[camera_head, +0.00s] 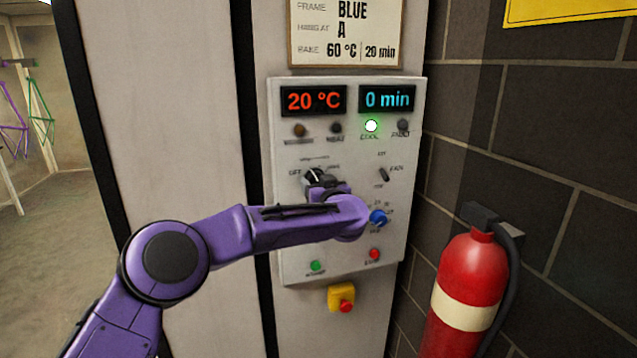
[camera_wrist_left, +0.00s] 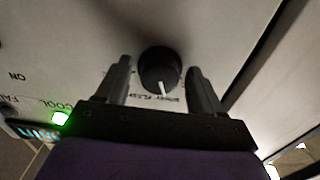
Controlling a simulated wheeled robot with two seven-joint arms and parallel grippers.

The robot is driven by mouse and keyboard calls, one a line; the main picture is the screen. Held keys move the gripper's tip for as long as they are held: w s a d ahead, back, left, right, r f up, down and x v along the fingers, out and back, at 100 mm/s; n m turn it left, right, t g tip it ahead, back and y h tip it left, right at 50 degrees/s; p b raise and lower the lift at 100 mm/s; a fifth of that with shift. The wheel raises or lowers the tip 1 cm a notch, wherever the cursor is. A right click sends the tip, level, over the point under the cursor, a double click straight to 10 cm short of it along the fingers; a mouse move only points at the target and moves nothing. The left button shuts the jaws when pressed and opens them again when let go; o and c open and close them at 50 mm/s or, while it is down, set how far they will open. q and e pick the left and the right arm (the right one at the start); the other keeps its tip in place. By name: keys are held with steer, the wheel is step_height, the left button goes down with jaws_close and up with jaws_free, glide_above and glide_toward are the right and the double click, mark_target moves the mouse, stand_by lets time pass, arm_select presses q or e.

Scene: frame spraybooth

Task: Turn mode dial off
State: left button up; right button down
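The mode dial (camera_wrist_left: 159,70) is a round black knob with a white pointer line, on the light grey control panel (camera_head: 290,230). In the left wrist view its pointer aims down the picture, toward small upside-down lettering. My left gripper (camera_wrist_left: 158,66) is open, with one dark finger on each side of the dial and a visible gap on both sides. In the head view the left gripper (camera_head: 316,177) is at the panel's left middle, by the OFF label, and it and the purple arm hide most of the dial. My right gripper is not in view.
The panel has a red 20 °C display (camera_head: 314,100), a blue 0 min display (camera_head: 387,99) and a lit green COOL lamp (camera_head: 371,126). A small black switch (camera_head: 384,174) and a blue knob (camera_head: 378,217) sit right of the gripper. A red extinguisher (camera_head: 468,290) stands at right.

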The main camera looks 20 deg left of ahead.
arm_select(q)
steer(key=c, duration=0.8)
steer(key=shift+n, duration=0.3)
steer(key=shift+r+n+b, duration=0.1)
steer(key=shift+n+b, duration=1.6)
steer(key=shift+n, duration=2.5)
steer(key=o, duration=1.1)
steer(key=shift+c, duration=0.2)
